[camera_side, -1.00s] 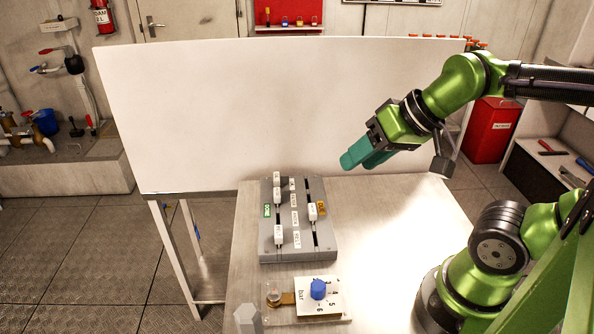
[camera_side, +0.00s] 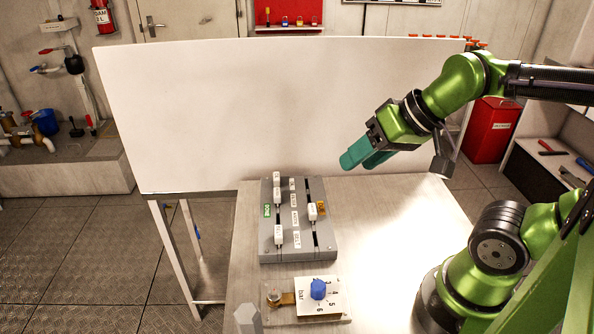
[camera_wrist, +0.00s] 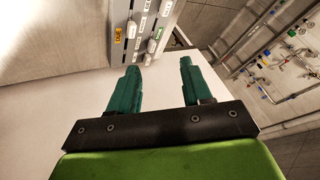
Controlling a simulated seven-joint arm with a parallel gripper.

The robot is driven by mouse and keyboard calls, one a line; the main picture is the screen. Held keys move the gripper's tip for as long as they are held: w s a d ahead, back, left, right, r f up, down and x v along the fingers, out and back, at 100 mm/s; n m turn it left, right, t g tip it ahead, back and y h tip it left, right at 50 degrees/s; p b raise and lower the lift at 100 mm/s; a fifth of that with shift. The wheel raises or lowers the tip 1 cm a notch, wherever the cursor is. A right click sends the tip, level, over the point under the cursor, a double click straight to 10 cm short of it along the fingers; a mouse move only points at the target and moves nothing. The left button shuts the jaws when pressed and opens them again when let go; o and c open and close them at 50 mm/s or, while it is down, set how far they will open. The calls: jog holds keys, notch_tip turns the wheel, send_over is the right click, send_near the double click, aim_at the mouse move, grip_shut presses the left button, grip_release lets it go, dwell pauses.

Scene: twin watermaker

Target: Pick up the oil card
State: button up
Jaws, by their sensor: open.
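A grey slotted box (camera_side: 298,245) stands on the table with several white lettered pieces on it. Another white piece (camera_side: 279,236) is in the left slot. The lettering is too small to tell which is the oil card. My gripper (camera_side: 362,160) is open and empty, with teal fingers, above and to the right of the box. In the wrist view, the grey box (camera_wrist: 122,12) is beyond the fingertips of my gripper (camera_wrist: 160,75).
A plate with a blue knob (camera_side: 318,289) lies in front of the box. A grey post (camera_side: 248,318) stands at the table's front left. A large white panel (camera_side: 260,100) rises behind the table. The table's right side (camera_side: 400,215) is clear.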

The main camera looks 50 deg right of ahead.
jog(key=m+g+h, duration=0.3)
jog(key=m+g, duration=0.2)
jog(key=g, duration=0.1)
send_over(276, 176)
jog(key=f, duration=1.4)
jog(key=shift+s+d+f, duration=0.15)
jog(key=shift+s+f, duration=0.05)
jog(key=shift+s, duration=0.05)
jog(key=f, duration=0.5)
jog(key=shift+w+a+f, duration=0.15)
jog(key=shift+a+f, duration=0.05)
jog(key=shift+f, duration=0.1)
